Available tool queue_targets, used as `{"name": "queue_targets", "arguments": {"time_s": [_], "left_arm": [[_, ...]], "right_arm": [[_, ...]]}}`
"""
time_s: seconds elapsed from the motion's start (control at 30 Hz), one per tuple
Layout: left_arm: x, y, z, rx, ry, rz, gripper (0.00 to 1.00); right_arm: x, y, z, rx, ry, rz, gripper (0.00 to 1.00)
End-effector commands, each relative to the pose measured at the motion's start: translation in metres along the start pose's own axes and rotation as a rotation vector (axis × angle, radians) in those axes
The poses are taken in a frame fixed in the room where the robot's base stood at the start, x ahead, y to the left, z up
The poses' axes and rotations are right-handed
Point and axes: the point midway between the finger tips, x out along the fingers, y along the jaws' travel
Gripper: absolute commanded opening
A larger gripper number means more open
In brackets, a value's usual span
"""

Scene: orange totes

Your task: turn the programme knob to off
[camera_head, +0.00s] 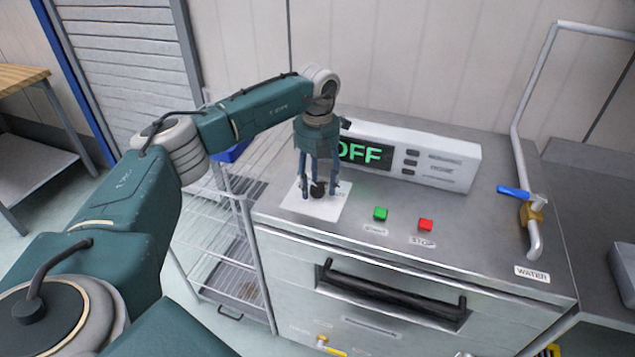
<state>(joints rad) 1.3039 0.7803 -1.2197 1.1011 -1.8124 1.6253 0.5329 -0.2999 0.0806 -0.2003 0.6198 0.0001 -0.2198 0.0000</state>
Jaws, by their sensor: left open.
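The programme knob (318,190) is small, round and black, on a white label plate (329,209) at the left of the machine's steel top. My left gripper (319,190) points down over it, its open fingers on either side of the knob. I cannot tell whether the fingers touch it. The gripper hides much of the plate's markings and part of the knob. The display (365,153) behind reads "OFF" in green, its left end partly covered by the gripper. My right gripper is out of view.
A green button (380,214) and a red button (425,225) sit right of the plate. A pipe with a blue-handled water tap (528,199) stands at the right. A black handle (393,292) crosses the front. A wire rack (215,235) stands at the left.

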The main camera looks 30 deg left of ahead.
Motion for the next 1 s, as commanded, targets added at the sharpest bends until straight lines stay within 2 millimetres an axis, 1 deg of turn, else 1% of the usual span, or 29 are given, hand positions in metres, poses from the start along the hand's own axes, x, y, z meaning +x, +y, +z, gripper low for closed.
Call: {"name": "queue_targets", "arguments": {"time_s": [0.07,0.17,0.27,0.5,0.6,0.7,0.83,1.0], "left_arm": [[-0.002,0.0,0.0,0.001,0.0,0.0,0.5],[-0.012,0.0,0.001,0.0,-0.001,-0.001,0.5],[-0.03,0.0,0.001,0.0,-0.003,-0.002,0.5],[-0.082,0.0,0.001,0.0,-0.004,-0.001,0.5],[-0.099,0.0,0.001,0.0,-0.003,-0.001,0.5],[-0.111,0.0,0.001,0.001,-0.002,-0.001,0.5],[-0.118,0.0,0.0,0.0,0.0,0.0,0.5],[-0.12,0.0,0.0,0.0,0.0,0.0,0.5]], "right_arm": [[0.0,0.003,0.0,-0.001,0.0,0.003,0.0],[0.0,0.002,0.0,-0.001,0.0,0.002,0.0],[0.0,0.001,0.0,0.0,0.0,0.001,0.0],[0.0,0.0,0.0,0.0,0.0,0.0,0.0],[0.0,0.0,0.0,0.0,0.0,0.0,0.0],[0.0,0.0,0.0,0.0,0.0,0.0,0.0],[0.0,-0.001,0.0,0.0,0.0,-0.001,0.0],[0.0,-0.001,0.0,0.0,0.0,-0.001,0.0]]}}
